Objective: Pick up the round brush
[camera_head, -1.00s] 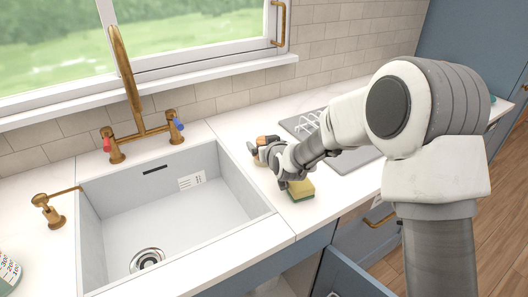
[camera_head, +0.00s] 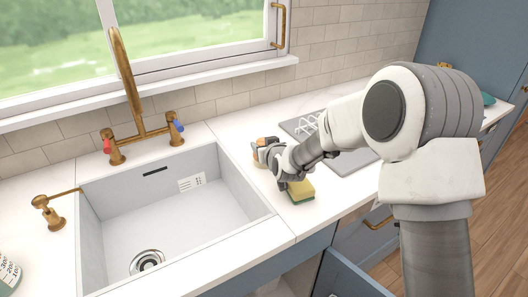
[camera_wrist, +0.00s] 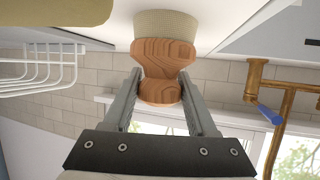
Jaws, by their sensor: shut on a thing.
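The round brush (camera_wrist: 165,52) has a turned wooden handle and a pale bristle head. It fills the upper middle of the wrist view, which shows the scene upside down. My gripper (camera_wrist: 160,82) has one finger on each side of the wooden handle and is shut on it. In the head view the brush (camera_head: 258,159) is small and partly hidden by my gripper (camera_head: 264,153), on the counter just right of the sink. I cannot tell whether its bristles touch the counter.
A yellow and green sponge (camera_head: 300,191) lies close by, below my wrist. The sink (camera_head: 180,205) is to the left, with a brass tap (camera_head: 135,95) behind it. A white wire rack (camera_head: 308,124) stands on a grey mat (camera_head: 353,163) to the right. A drawer (camera_head: 350,275) below is open.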

